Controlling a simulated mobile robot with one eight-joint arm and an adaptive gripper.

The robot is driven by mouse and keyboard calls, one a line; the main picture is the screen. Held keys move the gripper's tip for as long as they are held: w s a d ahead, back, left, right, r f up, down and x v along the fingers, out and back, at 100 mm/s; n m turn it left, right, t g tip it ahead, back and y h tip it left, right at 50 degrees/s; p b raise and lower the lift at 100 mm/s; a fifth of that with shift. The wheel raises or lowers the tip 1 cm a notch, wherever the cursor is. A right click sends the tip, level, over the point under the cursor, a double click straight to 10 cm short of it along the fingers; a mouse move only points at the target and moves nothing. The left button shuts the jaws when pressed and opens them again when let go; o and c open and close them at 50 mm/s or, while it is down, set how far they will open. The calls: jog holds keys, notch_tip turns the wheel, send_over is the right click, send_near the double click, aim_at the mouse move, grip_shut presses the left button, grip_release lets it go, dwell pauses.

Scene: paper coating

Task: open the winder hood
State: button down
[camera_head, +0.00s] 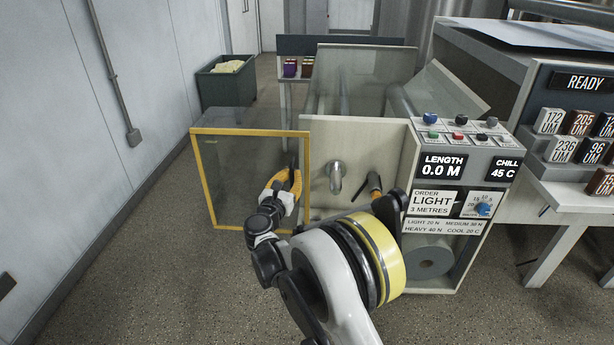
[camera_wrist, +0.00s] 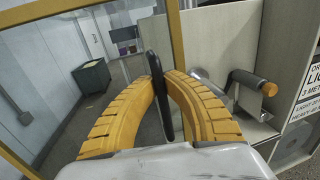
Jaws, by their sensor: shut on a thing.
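The winder hood (camera_head: 238,175) is a clear panel in a yellow frame, standing upright to the left of the winder cabinet (camera_head: 355,135). The cabinet's front beside it is uncovered, with a metal roller end (camera_head: 335,178) and an orange-tipped crank (camera_head: 375,186) in sight. My gripper (camera_head: 291,174) has orange fingers and is at the hood's right side. In the wrist view, the fingers (camera_wrist: 168,78) are closed around the hood's dark upright handle (camera_wrist: 158,75); the hood's yellow frame post (camera_wrist: 177,40) stands just behind. The hinge line cannot be made out.
A control panel (camera_head: 465,165) with knobs and displays is right of the cabinet, above a paper roll (camera_head: 430,262). A dark green bin (camera_head: 227,82) stands at the back left. The floor (camera_head: 130,230) between the left wall and the hood is clear.

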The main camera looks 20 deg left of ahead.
jog(key=shift+s+a, duration=0.1)
jog(key=shift+a, duration=0.2)
jog(key=c, duration=1.5)
grip_release()
jog(key=shift+o, duration=0.2)
jog(key=s+d, duration=0.1)
jog(key=s, duration=1.1)
